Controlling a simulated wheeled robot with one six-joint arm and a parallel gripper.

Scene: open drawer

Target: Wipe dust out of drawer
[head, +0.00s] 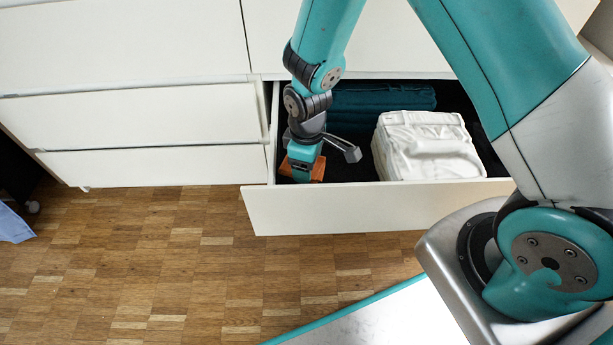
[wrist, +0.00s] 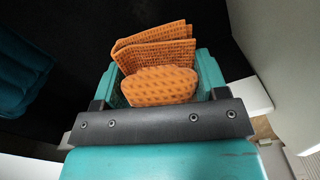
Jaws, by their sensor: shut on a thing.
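The drawer (head: 370,207) is pulled open from the white cabinet, and its inside is dark. My gripper (head: 303,172) reaches down into its left front corner in the head view. The gripper is shut on an orange cloth (head: 318,170). In the wrist view the cloth (wrist: 160,85) is folded, with a waffle texture, and bulges between the two teal fingers (wrist: 160,88). Whether the cloth touches the drawer floor is hard to tell. I cannot make out dust on the dark floor.
A folded white garment (head: 425,147) lies in the drawer's right part. Folded dark teal cloth (head: 382,97) lies at the back. The drawer's left wall (head: 273,125) is close to my gripper. Dark floor between gripper and white garment is bare.

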